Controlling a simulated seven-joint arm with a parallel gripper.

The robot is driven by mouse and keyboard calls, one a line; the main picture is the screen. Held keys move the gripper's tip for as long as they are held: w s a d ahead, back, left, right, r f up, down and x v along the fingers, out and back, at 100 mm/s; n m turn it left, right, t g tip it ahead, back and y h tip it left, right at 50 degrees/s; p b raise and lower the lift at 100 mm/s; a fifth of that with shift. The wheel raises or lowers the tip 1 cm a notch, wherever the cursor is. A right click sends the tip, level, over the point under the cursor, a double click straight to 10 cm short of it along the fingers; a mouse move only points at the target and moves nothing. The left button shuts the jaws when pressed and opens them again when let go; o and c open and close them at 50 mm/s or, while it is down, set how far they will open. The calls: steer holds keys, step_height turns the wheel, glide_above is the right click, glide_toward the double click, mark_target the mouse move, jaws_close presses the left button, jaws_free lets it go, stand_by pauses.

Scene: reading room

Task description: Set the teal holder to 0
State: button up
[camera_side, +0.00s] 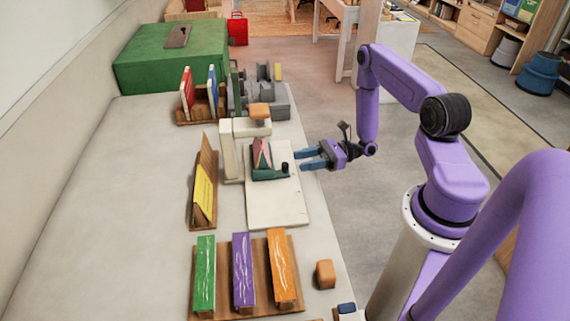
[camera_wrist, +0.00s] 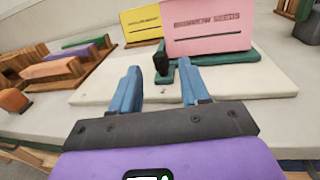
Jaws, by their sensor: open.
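The teal holder (camera_side: 268,175) sits on a white board (camera_side: 277,208) and bears a pink packet (camera_side: 262,154) that leans back. In the wrist view the teal holder (camera_wrist: 235,76) lies under the pink packet (camera_wrist: 210,30), which has dark lettering. A black knob (camera_wrist: 161,61) stands at the holder's near side; it also shows in the side view (camera_side: 284,168). My gripper (camera_side: 304,160) is open and empty, its blue fingers pointing at the knob from the right. In the wrist view the gripper (camera_wrist: 160,84) has the knob ahead, between its fingertips in the picture. No scale or 0 mark is readable.
A white post with an orange block (camera_side: 260,111) stands behind the board. A yellow packet (camera_side: 204,195) leans on a wooden stand to the left. A wooden rack (camera_side: 268,245) holds green, purple and orange pieces. An orange block (camera_side: 325,274) sits near the table edge. The far-left tabletop is clear.

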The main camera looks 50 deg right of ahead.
mark_target(285, 163)
steer(key=x, duration=0.6)
steer(key=shift+w+a, duration=0.15)
